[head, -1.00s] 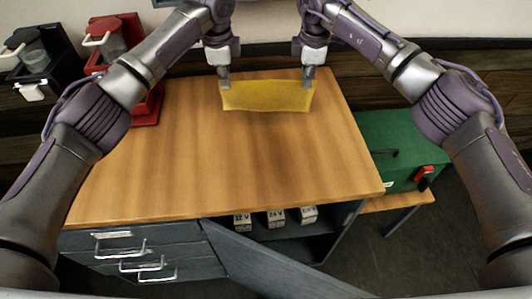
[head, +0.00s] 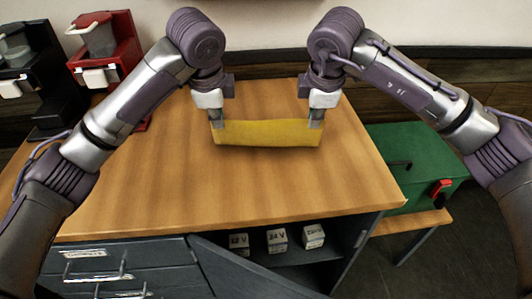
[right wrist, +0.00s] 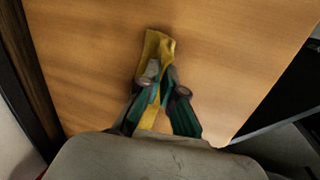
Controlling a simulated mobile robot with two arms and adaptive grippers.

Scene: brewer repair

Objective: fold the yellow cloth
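The yellow cloth (head: 268,133) is stretched between my two grippers in the head view, as a wide, short strip over the back part of the wooden table. My left gripper (head: 217,121) is shut on its left upper corner. My right gripper (head: 315,120) is shut on its right upper corner. In the right wrist view the cloth (right wrist: 158,48) comes out between the fingers of my right gripper (right wrist: 160,88) and is seen narrow and edge-on. I cannot tell whether its lower edge touches the table.
The wooden table top (head: 240,190) is otherwise clear. A red brewer (head: 108,50) and a black brewer (head: 35,70) stand at the left. A green case (head: 410,160) is at the right. Several white boxes (head: 277,240) sit on the shelf below, beside an open cabinet door (head: 235,270).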

